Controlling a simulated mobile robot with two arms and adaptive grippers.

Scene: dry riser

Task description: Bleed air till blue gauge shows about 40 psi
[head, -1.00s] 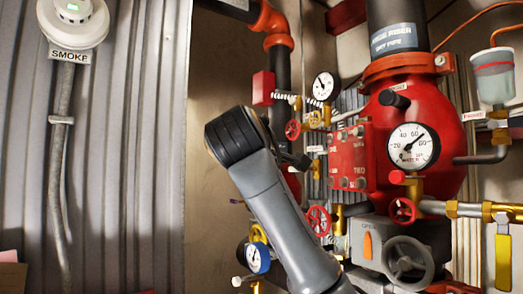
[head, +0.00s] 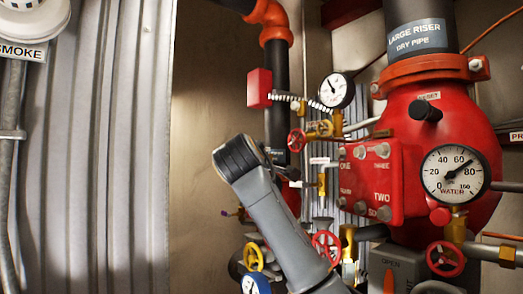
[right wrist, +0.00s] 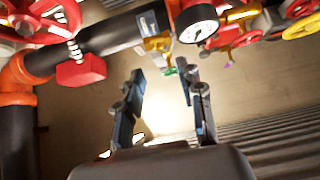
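The blue-rimmed gauge (head: 256,284) is at the bottom edge of the head view, partly cut off; its reading is not legible. A yellow handwheel (head: 253,257) is just above it, and a red handwheel (head: 326,246) is to its right, behind my grey arm. My right gripper (right wrist: 160,78) shows in the right wrist view, fingers apart with nothing between them. A small brass valve with a green tip (right wrist: 170,71) appears just beyond the fingertips; I cannot tell how far. In the head view the right gripper's fingers are mostly hidden by the wrist. My left gripper is not in view.
A big red riser (head: 405,130) carries a WATER gauge (head: 455,173) reading roughly 70. Corrugated wall (head: 110,150) fills the left.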

